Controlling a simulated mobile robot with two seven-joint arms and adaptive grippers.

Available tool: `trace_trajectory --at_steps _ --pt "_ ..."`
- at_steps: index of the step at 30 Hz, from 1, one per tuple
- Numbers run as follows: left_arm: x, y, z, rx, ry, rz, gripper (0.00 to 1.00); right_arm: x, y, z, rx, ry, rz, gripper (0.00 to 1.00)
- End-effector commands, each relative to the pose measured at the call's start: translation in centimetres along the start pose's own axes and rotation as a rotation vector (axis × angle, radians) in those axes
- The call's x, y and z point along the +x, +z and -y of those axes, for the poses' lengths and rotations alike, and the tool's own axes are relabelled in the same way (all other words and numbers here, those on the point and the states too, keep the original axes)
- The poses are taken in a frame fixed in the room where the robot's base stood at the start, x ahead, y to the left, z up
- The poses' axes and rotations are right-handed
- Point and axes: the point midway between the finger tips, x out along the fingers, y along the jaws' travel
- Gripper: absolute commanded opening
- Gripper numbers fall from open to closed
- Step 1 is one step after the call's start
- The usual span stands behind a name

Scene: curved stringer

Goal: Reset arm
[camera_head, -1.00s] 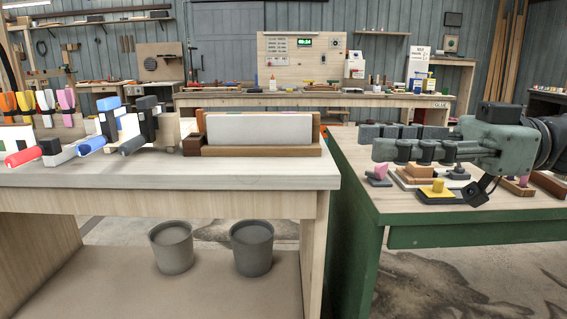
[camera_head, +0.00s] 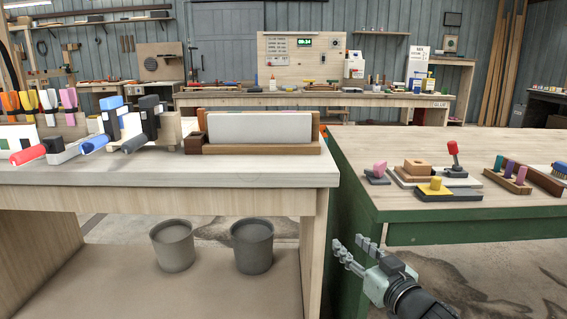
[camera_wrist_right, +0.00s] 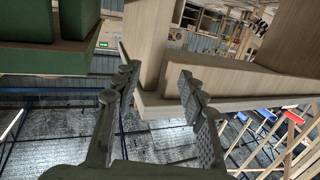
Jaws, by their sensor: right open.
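My right gripper (camera_head: 354,251) is low in the head view, in the gap in front of the green-sided table (camera_head: 358,212) and to the right of the pale wooden workbench (camera_head: 322,230). Its fingers point to the left, are spread apart and hold nothing. In the right wrist view the two fingers (camera_wrist_right: 158,82) stand open, with bench legs and a green panel beyond them. My left gripper is not in the head view.
The green table carries a yellow knob (camera_head: 435,184), a red-topped lever (camera_head: 453,150), a pink piece (camera_head: 380,169) and a rack of coloured pegs (camera_head: 509,170). Two grey buckets (camera_head: 251,246) stand on the workbench's lower shelf. Bare floor lies between the tables.

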Motion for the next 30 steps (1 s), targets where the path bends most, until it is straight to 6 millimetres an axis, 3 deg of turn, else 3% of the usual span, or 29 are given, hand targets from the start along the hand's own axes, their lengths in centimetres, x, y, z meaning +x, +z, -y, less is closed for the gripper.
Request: trace_trajectory --at_steps 1,6,11,15,18,22,25,30 --pt "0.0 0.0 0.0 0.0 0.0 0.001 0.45 -1.0 4.0 -0.8 0.011 0.058 0.087 0.42" --pt "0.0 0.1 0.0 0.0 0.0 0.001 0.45 -6.2 15.8 -3.2 0.0 0.209 0.39 0.42" --pt "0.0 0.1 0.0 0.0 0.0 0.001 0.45 -13.5 25.8 -3.8 -0.006 0.286 0.685 0.42" --pt "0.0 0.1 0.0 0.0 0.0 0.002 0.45 -21.1 32.8 -3.1 -0.001 0.308 0.934 0.42" --pt "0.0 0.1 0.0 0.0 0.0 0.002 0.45 -25.9 36.1 -2.3 0.007 0.306 1.076 0.42" --pt "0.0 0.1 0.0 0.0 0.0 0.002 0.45 -30.2 38.6 -1.4 0.015 0.295 1.199 0.42" --pt "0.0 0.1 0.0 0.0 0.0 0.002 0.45 -31.8 39.4 -0.9 0.018 0.288 1.244 0.42" --pt "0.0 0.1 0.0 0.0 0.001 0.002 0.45 -32.2 39.7 -0.9 0.018 0.287 1.257 0.42"
